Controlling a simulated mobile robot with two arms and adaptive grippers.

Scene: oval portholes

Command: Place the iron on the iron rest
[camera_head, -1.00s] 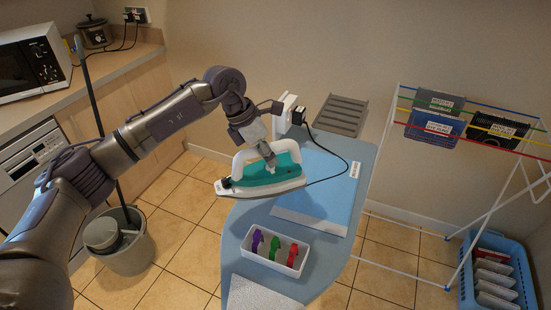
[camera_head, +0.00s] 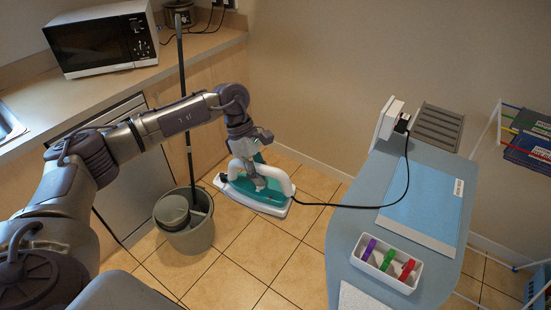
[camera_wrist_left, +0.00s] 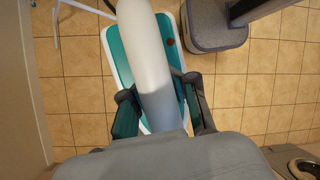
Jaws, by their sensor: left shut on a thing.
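The teal and white iron (camera_head: 262,196) hangs in the air over the tiled floor, left of the ironing board, with its sole facing down. My left gripper (camera_head: 259,183) is shut on its white handle. In the left wrist view the two fingers (camera_wrist_left: 158,112) close around the white handle (camera_wrist_left: 146,55), with the teal body (camera_wrist_left: 122,58) below. The iron rest (camera_head: 439,127) appears to be the grey slatted rack at the far end of the board. My right gripper is not in view.
The blue ironing board (camera_head: 350,241) carries a blue mat (camera_head: 425,205) and a white tray (camera_head: 387,263) with coloured clips. A black cord (camera_head: 370,207) runs from the iron to a socket post (camera_head: 389,122). A grey bucket (camera_head: 187,235) with a pole (camera_head: 185,110) stands left of the iron.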

